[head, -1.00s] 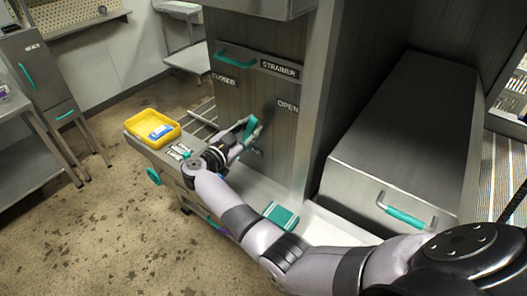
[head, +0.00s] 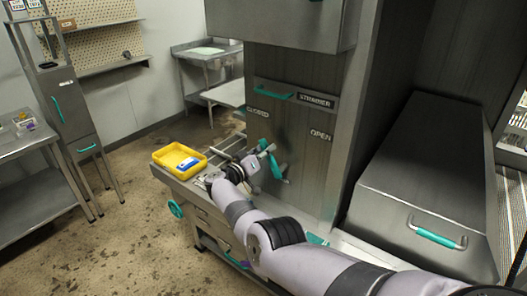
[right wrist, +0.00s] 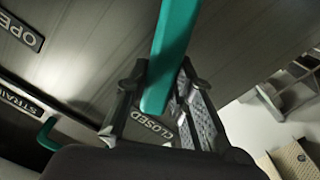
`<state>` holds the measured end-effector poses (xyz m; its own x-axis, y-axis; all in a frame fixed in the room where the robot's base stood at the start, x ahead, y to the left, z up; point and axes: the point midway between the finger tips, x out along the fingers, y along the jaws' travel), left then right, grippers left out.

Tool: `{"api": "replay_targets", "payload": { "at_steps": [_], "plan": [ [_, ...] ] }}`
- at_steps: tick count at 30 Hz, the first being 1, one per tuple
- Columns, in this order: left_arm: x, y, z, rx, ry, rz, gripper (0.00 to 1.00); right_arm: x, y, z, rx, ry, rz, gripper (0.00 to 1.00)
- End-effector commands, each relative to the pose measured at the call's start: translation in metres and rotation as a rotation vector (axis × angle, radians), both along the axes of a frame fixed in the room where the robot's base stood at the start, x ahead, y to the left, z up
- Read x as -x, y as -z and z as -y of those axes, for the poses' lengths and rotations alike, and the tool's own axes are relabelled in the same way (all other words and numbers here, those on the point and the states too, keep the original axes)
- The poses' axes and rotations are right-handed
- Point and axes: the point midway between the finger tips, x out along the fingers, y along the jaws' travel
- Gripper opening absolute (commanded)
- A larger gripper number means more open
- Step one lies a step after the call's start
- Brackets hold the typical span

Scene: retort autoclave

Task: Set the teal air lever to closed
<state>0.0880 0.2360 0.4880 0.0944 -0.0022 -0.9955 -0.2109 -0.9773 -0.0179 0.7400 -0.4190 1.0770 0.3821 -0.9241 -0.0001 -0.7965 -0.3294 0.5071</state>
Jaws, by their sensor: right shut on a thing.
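The teal air lever (head: 277,170) is on the grey metal front panel, below and between the CLOSED label (head: 258,112) and the OPEN label (head: 321,135). It slants up and to the left, its upper end on the CLOSED side. My right gripper (head: 264,153) is shut on the lever near its upper end. In the right wrist view the lever (right wrist: 172,50) runs between the two fingers of the gripper (right wrist: 158,88), with the CLOSED label (right wrist: 152,128) just beyond its end. The lever's pivot is hard to make out. My left gripper is not in view.
A teal strainer handle (head: 272,92) is above the lever. A yellow tray (head: 160,152) with a blue-white item stands on the ledge at left. A large metal box with a teal handle (head: 437,237) is at right. The floor at left is clear.

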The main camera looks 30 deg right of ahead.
Motion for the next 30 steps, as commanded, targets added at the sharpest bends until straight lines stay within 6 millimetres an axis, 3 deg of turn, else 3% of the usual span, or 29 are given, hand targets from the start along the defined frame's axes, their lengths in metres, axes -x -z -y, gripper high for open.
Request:
{"api": "replay_targets", "payload": {
  "at_steps": [5,23,24,30],
  "plan": [
    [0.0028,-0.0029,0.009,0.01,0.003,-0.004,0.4,0.0001,0.0021,-0.0007,0.023,-0.004,-0.057,0.0],
    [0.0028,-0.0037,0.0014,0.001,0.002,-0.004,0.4,0.0009,0.0041,-0.0001,0.039,-0.004,-0.091,0.0],
    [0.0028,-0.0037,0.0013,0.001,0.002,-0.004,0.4,0.0008,0.004,-0.0001,0.039,-0.004,-0.091,0.25],
    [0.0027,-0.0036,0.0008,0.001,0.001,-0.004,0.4,0.0012,0.0043,0.0003,0.037,-0.003,-0.088,0.38]
  ]
}}
